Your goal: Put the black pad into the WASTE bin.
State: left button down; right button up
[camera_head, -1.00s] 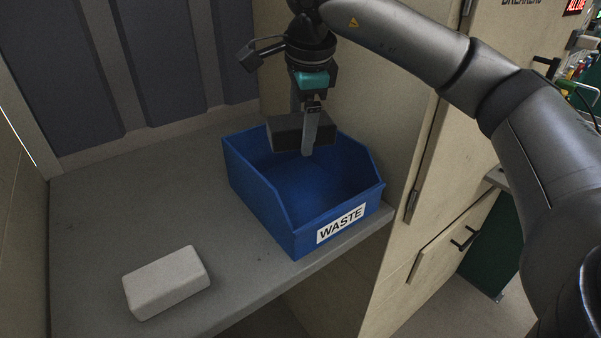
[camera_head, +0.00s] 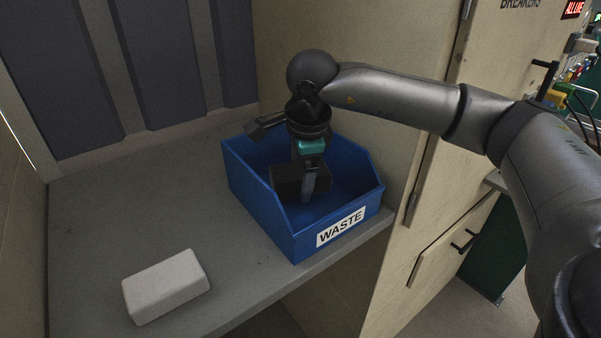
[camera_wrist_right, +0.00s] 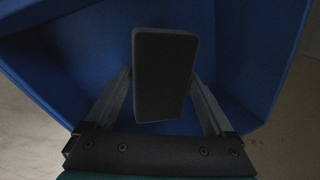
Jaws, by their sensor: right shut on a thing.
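The blue WASTE bin (camera_head: 262,205) stands on the grey shelf, its white label on the front. My right gripper (camera_head: 308,190) points down inside the bin and is shut on the black pad (camera_head: 286,180). In the right wrist view the pad (camera_wrist_right: 164,75) sits between the two fingers of the gripper (camera_wrist_right: 165,95), with the blue bin walls (camera_wrist_right: 80,60) around it. Whether the pad touches the bin floor I cannot tell. My left gripper is not in view.
A white block (camera_head: 166,286) lies on the grey shelf (camera_head: 130,215), front left of the bin. A beige panel (camera_head: 400,110) rises right behind the bin, and dark panels (camera_head: 100,80) stand at the back.

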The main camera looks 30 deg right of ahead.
jog(key=shift+f+b, duration=0.55)
jog(key=shift+f, duration=0.05)
jog(key=o, duration=1)
jog(key=shift+o, duration=0.2)
jog(key=shift+r, duration=0.1)
jog(key=shift+r+p, duration=0.5)
jog(key=shift+p, duration=0.1)
jog(key=d+v, duration=0.1)
jog(key=v, duration=1.1)
jog(key=shift+a, duration=0.45)
